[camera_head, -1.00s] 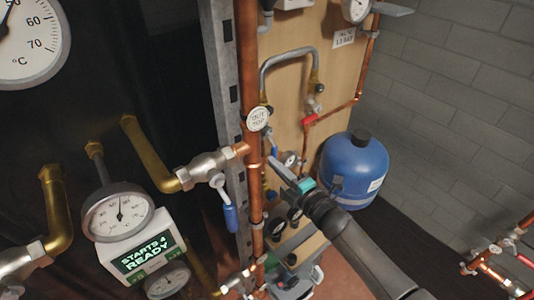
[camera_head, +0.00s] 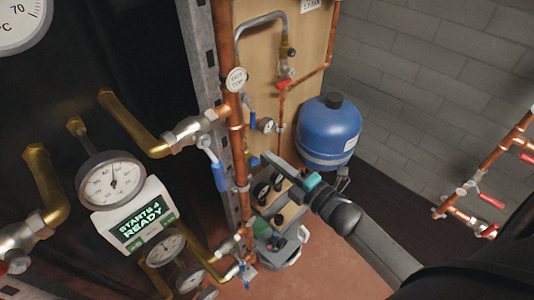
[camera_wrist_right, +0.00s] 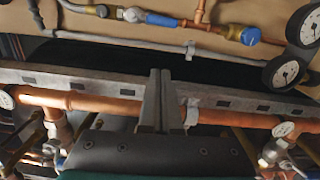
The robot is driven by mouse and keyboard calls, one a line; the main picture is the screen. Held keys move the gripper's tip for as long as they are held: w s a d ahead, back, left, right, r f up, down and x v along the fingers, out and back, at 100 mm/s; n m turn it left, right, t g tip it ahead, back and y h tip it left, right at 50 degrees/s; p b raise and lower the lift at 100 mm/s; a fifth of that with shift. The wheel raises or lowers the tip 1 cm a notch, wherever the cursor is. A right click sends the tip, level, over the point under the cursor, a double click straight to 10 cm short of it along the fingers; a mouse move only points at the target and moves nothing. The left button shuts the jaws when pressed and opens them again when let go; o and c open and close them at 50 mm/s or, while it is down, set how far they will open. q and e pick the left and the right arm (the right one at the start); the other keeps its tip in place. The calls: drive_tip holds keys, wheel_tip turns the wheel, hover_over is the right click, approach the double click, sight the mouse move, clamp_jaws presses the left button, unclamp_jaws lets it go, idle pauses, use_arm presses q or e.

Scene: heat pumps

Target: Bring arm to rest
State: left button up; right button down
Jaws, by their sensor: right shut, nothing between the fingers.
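My right arm comes in from the lower right of the head view. Its gripper (camera_head: 274,162) is shut and empty, with the fingers pointing up and left, in front of the copper pipework and the wooden panel. In the right wrist view the two fingers (camera_wrist_right: 160,100) stand close together, pointing at a grey metal rail (camera_wrist_right: 220,97) and a horizontal copper pipe (camera_wrist_right: 100,105). The head view cannot show whether the fingertips touch anything, but they appear apart from the pipes. My left gripper does not show.
A blue tank (camera_head: 328,132) stands behind my right gripper. A vertical copper pipe (camera_head: 228,110) and a blue-handled valve (camera_head: 219,175) are to its left. A gauge (camera_head: 111,183) and a display (camera_head: 140,219) reading "READY" are further left. Red-handled valves (camera_head: 490,200) are at right. Bare floor shows below.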

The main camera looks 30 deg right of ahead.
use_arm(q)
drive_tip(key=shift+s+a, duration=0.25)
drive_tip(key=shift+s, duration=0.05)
use_arm(e)
drive_tip(key=shift+s, duration=0.1)
drive_tip(key=s+d+f+m+g+h+b, duration=0.1)
drive_tip(key=s+f+m+g+h, duration=0.25)
drive_tip(key=f, duration=0.75)
drive_tip(key=s+f+m+g+b, duration=0.1)
drive_tip(key=s+f+m+g, duration=0.1)
drive_tip(key=s+f+m, duration=0.6)
drive_tip(key=s+d+f+m+g+h+b, duration=0.1)
drive_tip(key=s+f+g, duration=0.1)
drive_tip(key=f, duration=1.1)
use_arm(q)
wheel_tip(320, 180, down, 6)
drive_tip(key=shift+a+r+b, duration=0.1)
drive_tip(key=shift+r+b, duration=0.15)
drive_tip(key=shift+b, duration=0.95)
use_arm(e)
drive_tip(key=s+a+f+m+g, duration=0.2)
drive_tip(key=s+f, duration=0.5)
drive_tip(key=s, duration=0.5)
drive_tip(key=s+a+f+m+g, duration=0.3)
drive_tip(key=s+f+m+g, duration=0.2)
drive_tip(key=s, duration=0.7)
wheel_tip(320, 180, down, 2)
drive_tip(key=shift+s+f+g+h, duration=0.15)
drive_tip(key=shift+s+g+h, duration=0.2)
drive_tip(key=shift+g, duration=0.5)
